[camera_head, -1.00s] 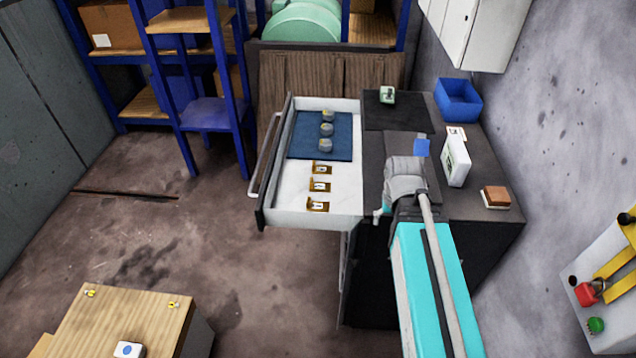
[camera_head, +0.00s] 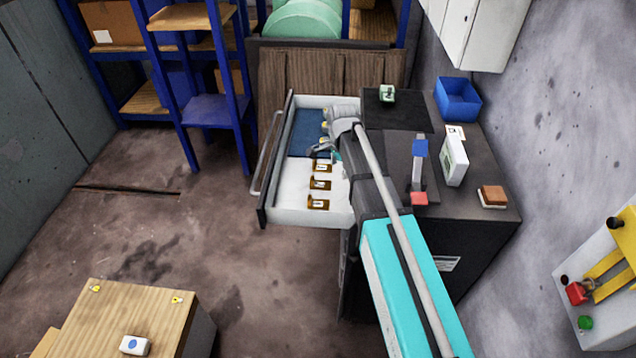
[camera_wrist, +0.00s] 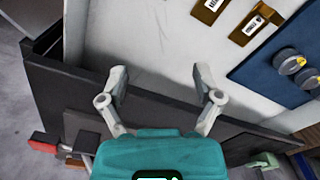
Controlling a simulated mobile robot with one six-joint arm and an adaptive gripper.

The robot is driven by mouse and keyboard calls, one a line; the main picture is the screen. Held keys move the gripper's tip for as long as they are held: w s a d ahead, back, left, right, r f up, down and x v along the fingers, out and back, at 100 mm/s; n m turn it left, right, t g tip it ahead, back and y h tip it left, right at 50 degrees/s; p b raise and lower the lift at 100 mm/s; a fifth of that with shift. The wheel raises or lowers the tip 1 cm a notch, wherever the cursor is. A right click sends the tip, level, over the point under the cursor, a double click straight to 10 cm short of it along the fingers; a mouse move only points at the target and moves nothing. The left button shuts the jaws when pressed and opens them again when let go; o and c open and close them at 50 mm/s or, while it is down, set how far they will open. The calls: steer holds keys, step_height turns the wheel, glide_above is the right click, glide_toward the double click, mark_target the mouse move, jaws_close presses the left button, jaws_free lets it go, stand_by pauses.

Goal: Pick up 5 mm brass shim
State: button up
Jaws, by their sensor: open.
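Three brass shims with white labels lie in a row on the white floor of the open drawer (camera_head: 285,217): a far one (camera_head: 322,166), a middle one (camera_head: 320,184) and a near one (camera_head: 318,203). The labels are too small to read, so I cannot tell which shim is 5 mm. Two shims show at the top of the wrist view, one at the edge (camera_wrist: 208,9) and one right of it (camera_wrist: 257,22). My gripper (camera_wrist: 160,80) is open and empty above the drawer, apart from the shims. In the head view my arm partly hides the drawer's right side.
A blue mat (camera_head: 303,143) at the drawer's far end bears grey round parts (camera_wrist: 288,61). Right of the drawer, the dark cabinet top holds a red-and-blue tool (camera_head: 419,170), a white meter (camera_head: 454,160) and a blue bin (camera_head: 458,99). The drawer's walls stand around the shims.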

mark_target(312, 178)
steer(key=w+a+m, duration=0.6)
steer(key=w+a, duration=0.1)
steer(key=a, duration=0.2)
steer(key=shift+a+r+p, duration=0.15)
steer(key=shift+r+p, duration=0.2)
steer(key=shift+r, duration=0.1)
steer(key=shift+f, duration=0.15)
step_height(312, 178, down, 8)
steer(key=b, duration=0.8)
steer(key=shift+f+b, duration=0.2)
steer(key=shift+b, duration=0.1)
steer(key=shift+f, duration=0.1)
steer(key=shift+f+b, duration=2.5)
steer(key=shift+b, duration=0.1)
jaws_close()
